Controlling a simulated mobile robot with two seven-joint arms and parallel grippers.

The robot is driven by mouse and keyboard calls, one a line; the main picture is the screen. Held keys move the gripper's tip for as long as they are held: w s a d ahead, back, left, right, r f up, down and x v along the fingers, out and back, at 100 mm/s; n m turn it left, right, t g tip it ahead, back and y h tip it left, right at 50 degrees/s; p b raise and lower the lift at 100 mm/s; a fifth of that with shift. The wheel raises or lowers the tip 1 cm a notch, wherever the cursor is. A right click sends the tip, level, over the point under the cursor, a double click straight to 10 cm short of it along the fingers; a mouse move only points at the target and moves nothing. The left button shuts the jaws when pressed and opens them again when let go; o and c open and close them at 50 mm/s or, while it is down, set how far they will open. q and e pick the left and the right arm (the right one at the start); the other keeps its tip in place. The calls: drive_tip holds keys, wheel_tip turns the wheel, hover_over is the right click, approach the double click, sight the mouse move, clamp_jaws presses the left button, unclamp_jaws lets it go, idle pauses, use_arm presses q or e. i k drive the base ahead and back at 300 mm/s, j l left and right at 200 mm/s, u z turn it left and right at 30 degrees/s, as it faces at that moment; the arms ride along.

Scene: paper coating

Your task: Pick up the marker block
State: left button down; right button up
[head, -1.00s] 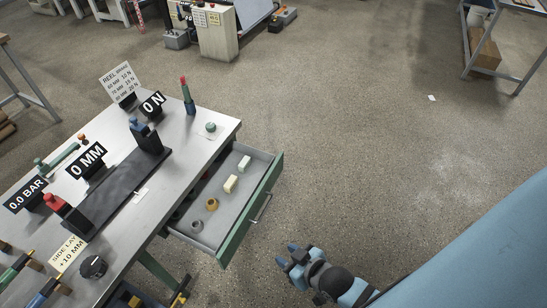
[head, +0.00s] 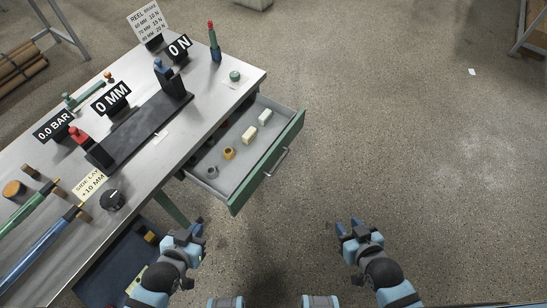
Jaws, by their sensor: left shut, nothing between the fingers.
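Two small blocks lie in the open drawer (head: 218,188): a cream block (head: 249,135) and a whiter block (head: 265,118) further back. I cannot tell which of them is the marker block. My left gripper (head: 197,227) is shut and empty, low in front of the drawer's near left end. My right gripper (head: 347,226) is over the floor, to the right of the drawer and apart from it. Its fingers are too small to tell whether they are open. Neither gripper touches a block.
A brass ring (head: 229,153) and a grey ring (head: 211,172) lie in the drawer nearer me. The drawer's green front (head: 250,186) has a metal handle (head: 278,163). The metal table (head: 170,170) carries signs, a dark bar and a black knob (head: 112,200).

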sight(266, 116)
drive_tip(key=k+l+u, duration=0.2)
drive_tip(key=l, duration=0.25)
drive_tip(key=l+u, duration=0.25)
drive_tip(key=l, duration=0.2)
drive_tip(key=k+l+u, duration=0.2)
drive_tip(key=l, duration=0.15)
drive_tip(key=k+l+u, duration=0.2)
drive_tip(key=l, duration=0.2)
